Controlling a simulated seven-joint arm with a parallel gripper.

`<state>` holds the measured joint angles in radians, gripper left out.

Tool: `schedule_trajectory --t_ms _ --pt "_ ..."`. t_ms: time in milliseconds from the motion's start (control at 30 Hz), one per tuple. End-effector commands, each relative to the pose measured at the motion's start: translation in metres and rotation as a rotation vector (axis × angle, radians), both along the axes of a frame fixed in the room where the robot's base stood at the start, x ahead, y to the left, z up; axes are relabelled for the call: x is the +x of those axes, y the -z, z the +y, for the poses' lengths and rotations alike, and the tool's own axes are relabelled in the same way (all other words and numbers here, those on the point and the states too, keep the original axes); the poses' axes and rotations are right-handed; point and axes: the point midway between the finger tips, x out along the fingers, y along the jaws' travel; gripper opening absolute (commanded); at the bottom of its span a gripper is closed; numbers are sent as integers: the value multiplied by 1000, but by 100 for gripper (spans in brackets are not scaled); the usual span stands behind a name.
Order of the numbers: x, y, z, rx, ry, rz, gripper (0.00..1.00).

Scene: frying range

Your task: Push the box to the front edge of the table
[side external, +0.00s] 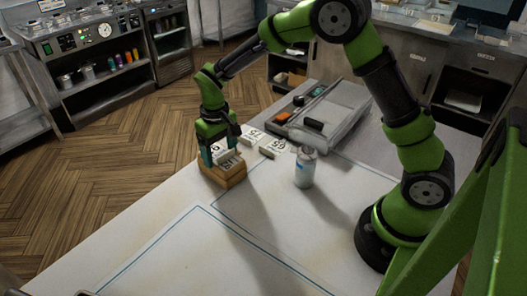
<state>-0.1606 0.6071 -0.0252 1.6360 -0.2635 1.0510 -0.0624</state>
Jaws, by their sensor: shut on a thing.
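A small light-brown wooden box (228,179) stands on the white table (150,240) near its far-left edge. White pieces (231,162) with dark marks sit in its open top. My green and dark gripper (218,152) points down at the box, with its fingers low at the box's top. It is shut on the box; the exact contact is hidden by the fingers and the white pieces.
White numbered blocks (272,147) lie just right of the box. A pale bottle (305,168) with a blue mark stands further right. A grey tray (345,108) with dark items is behind. The table's near part, with blue outlines, is clear.

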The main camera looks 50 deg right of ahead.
Motion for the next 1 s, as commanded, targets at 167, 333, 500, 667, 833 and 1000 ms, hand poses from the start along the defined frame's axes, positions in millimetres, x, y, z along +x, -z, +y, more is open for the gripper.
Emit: schedule_trajectory --t_ms 167,333,500,667,833,1000 --pt "3 0 0 0 0 -1 42" --pt "2 0 0 0 -1 -1 42" --pt "2 0 0 0 0 -1 98" --pt "2 0 0 0 -1 0 100" --pt "3 -5 0 0 -1 -2 100" --pt "3 -31 0 0 0 -6 100"
